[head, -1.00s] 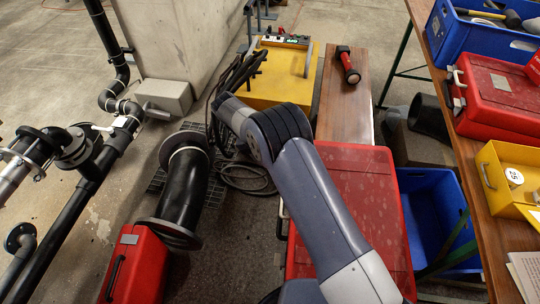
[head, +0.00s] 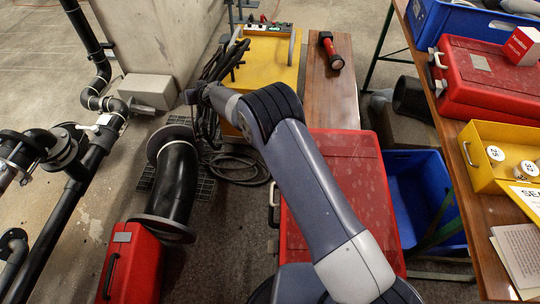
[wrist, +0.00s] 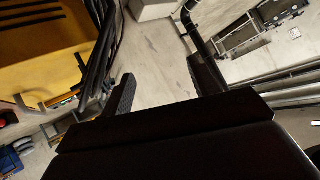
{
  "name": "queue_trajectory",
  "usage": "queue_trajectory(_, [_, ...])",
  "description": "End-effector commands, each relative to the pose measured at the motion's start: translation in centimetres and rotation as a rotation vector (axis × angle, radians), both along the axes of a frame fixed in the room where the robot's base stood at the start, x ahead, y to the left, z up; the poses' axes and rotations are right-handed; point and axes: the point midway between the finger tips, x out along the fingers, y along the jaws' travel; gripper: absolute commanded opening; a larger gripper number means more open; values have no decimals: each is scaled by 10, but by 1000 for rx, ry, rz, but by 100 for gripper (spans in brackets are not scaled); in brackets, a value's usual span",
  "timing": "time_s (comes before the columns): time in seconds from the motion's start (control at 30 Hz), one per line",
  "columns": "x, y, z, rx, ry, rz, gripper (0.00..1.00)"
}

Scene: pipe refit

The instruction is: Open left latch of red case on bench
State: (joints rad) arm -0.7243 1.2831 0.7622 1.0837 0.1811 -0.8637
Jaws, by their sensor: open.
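A red case (head: 478,95) lies closed on the wooden bench at the right in the head view. Its pale handle and small latch parts (head: 438,72) are on its left side, too small to tell their state. A second, larger red case (head: 350,172) lies lower, partly hidden behind my arm, with a pale handle on its left side. My gripper (wrist: 165,85) is open and empty in the wrist view, its dark fingers apart. In the head view my arm's end (head: 197,95) points left, away from both cases; the fingers are not clear there.
A red-and-white box (head: 523,45) sits on the bench case. A yellow tray (head: 480,165) and a blue crate (head: 428,30) are beside it on the bench. A red-and-black tool (head: 331,50) lies on a low plank. Black pipes (head: 85,165) and a yellow unit (head: 275,72) stand left and ahead.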

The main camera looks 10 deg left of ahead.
Motion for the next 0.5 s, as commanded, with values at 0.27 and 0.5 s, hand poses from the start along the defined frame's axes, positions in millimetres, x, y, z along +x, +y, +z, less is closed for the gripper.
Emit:
queue_trajectory(0.27, [54,-55,18,211,70,-513,58])
queue_trajectory(0.5, [65,-127,1,284,195,-980,58])
